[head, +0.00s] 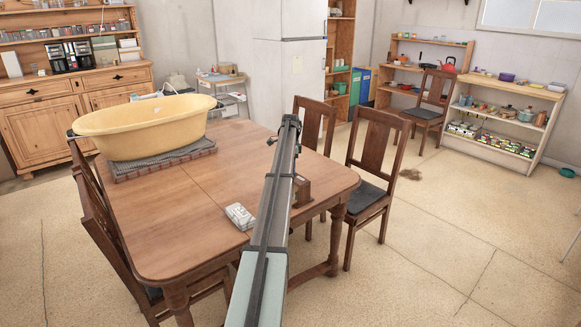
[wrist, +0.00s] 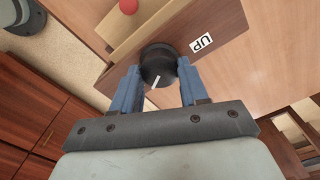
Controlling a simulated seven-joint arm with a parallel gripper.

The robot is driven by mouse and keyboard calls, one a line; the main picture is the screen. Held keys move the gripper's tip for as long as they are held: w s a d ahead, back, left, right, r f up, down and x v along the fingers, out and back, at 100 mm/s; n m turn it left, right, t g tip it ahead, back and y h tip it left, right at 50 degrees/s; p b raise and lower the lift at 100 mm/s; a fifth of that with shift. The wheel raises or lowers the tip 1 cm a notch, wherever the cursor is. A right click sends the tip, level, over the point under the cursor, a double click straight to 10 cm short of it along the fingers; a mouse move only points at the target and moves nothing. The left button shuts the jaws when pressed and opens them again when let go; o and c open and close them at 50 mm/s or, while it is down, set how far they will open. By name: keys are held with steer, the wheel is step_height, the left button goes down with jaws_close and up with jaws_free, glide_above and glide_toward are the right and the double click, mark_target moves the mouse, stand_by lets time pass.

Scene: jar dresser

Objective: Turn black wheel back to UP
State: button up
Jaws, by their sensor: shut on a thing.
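In the wrist view, the black wheel (wrist: 158,63) is round, with a short white line on its lower part. The line points down the picture, away from the white UP label (wrist: 202,42), which lies right of the wheel and reads upside down. The wheel is on a dark brown wooden face (wrist: 221,22). My gripper (wrist: 158,75) has its blue fingers shut on the wheel, one at each side. In the head view, a small brown wooden block (head: 302,190) on the table is partly behind my arm. The wheel and fingers cannot be made out there.
The wooden table (head: 190,205) carries a yellow tub (head: 145,125) on a grey mat and a small white package (head: 239,216). Chairs (head: 374,150) stand close at its right side. A red ball (wrist: 128,6) and a pale wooden strip (wrist: 140,32) lie beyond the wheel.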

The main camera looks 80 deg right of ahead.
steer(key=n, duration=1.3)
steer(key=shift+n, duration=0.3)
steer(key=n, duration=0.7)
steer(key=shift+w, duration=0.1)
steer(key=n, duration=0.6)
steer(key=shift+n, duration=0.4)
steer(key=o, duration=1.1)
steer(key=shift+c, duration=0.2)
step_height(320, 180, up, 14)
